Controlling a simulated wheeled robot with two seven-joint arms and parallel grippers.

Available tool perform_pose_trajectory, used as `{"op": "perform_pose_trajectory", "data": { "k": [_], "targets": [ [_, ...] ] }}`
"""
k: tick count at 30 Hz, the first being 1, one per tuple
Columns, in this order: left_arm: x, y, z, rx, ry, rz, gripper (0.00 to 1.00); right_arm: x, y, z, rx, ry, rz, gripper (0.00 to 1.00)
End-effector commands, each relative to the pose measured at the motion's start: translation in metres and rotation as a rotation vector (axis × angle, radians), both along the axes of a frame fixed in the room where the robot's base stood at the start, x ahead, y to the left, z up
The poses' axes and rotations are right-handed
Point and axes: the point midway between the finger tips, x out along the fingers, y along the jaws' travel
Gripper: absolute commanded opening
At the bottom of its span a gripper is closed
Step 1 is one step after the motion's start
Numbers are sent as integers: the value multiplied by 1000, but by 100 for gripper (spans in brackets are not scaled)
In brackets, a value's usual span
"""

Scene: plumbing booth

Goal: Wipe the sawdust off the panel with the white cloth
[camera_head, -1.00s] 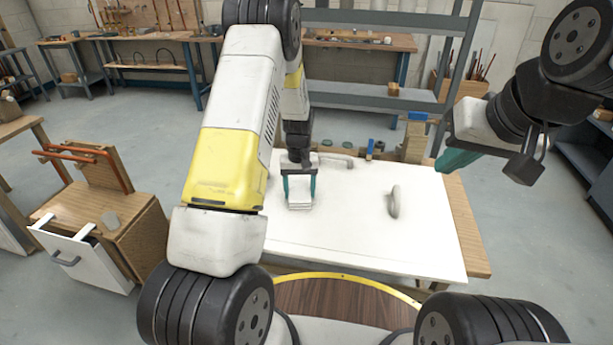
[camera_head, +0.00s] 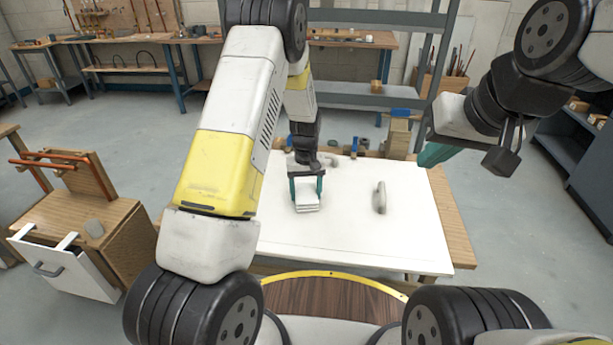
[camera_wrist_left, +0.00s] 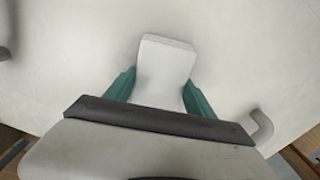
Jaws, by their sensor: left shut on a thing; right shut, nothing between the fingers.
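The white panel (camera_head: 345,235) lies flat on a wooden table in front of me. My left gripper (camera_head: 307,197) points down over the panel, left of its middle, and is shut on the folded white cloth (camera_head: 307,206). In the left wrist view, the cloth (camera_wrist_left: 165,62) sits between the two teal fingers (camera_wrist_left: 160,92), at or just above the panel. Faint greyish marks show on the panel; I cannot tell whether they are sawdust. My right gripper (camera_head: 437,153) is shut and empty, raised beyond the panel's right edge.
A grey handle (camera_head: 379,198) stands up from the panel, right of the cloth. Small items and a wooden block (camera_head: 399,138) stand along the table's back edge. A wooden cabinet (camera_head: 112,235) with an open drawer stands at the left. Floor shows between them.

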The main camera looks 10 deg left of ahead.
Motion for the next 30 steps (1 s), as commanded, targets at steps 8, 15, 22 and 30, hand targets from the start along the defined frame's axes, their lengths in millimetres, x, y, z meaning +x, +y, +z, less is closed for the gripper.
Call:
{"op": "perform_pose_trajectory", "data": {
  "k": [8,15,22,30],
  "targets": [
    [-3,-21,-2,-2,6,-5,31,0,0,0,0,0,0,0],
    [-4,-37,-1,-1,6,-3,31,0,0,0,0,0,0,0],
    [-4,-46,0,-1,5,-4,31,0,0,0,0,0,0,0],
    [-4,-68,2,-1,4,-4,31,0,0,0,0,0,0,0]
  ]
}}
